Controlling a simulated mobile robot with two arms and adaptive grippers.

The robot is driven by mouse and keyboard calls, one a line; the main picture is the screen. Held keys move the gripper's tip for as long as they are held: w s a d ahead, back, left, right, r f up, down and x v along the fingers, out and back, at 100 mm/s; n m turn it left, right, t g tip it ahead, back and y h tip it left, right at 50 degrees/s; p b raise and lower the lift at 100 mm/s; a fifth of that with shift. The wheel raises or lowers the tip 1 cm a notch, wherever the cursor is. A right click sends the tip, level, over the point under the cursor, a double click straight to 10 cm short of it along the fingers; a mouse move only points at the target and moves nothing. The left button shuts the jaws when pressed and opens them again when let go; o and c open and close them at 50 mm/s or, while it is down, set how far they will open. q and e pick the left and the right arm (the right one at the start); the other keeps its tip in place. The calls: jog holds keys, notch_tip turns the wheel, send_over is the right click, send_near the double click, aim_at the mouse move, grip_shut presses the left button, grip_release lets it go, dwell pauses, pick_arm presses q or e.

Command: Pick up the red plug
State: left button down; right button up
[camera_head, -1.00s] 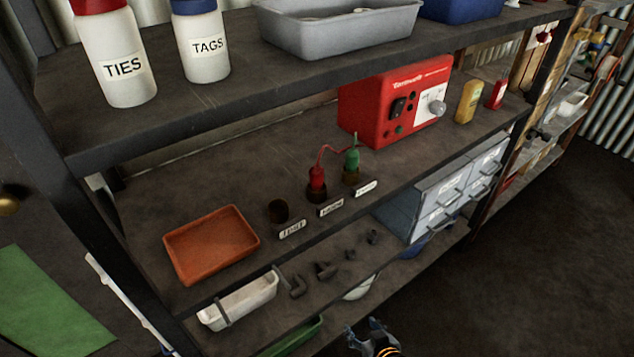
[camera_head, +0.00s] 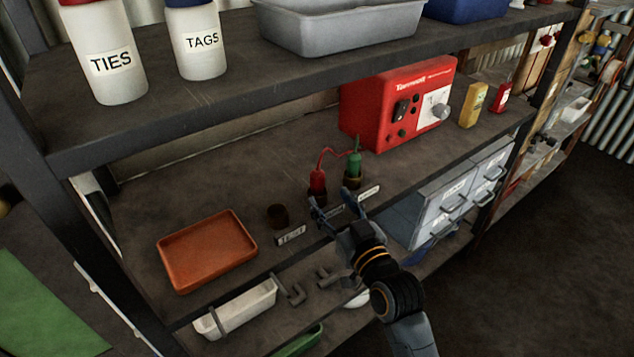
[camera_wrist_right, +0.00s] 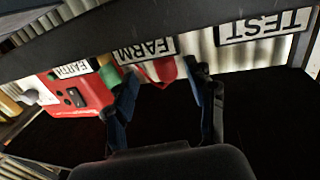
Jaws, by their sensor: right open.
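The red plug (camera_head: 317,181) stands upright in a dark round holder on the middle shelf, with a thin red lead at its top. It also shows in the right wrist view (camera_wrist_right: 166,69), between my fingertips in the picture and beyond them. My right gripper (camera_head: 338,198) is open and empty at the shelf's front edge, just in front of the red plug and apparently not touching it. Its fingers partly hide the middle label. The left gripper is not in view.
A green plug (camera_head: 353,163) stands in a holder close to the right. An empty dark holder (camera_head: 278,215) and an orange tray (camera_head: 208,250) are to the left. A red box (camera_head: 398,105) stands behind, and the upper shelf (camera_head: 200,100) hangs above.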

aim_at(320, 186)
jog(key=x, duration=0.3)
jog(key=r+p+x, duration=0.1)
jog(key=x, duration=0.1)
jog(key=shift+w+a, duration=0.2)
jog(key=shift+a, duration=0.15)
jog(key=shift+w+a, duration=0.15)
jog(key=shift+w, duration=0.3)
grip_shut()
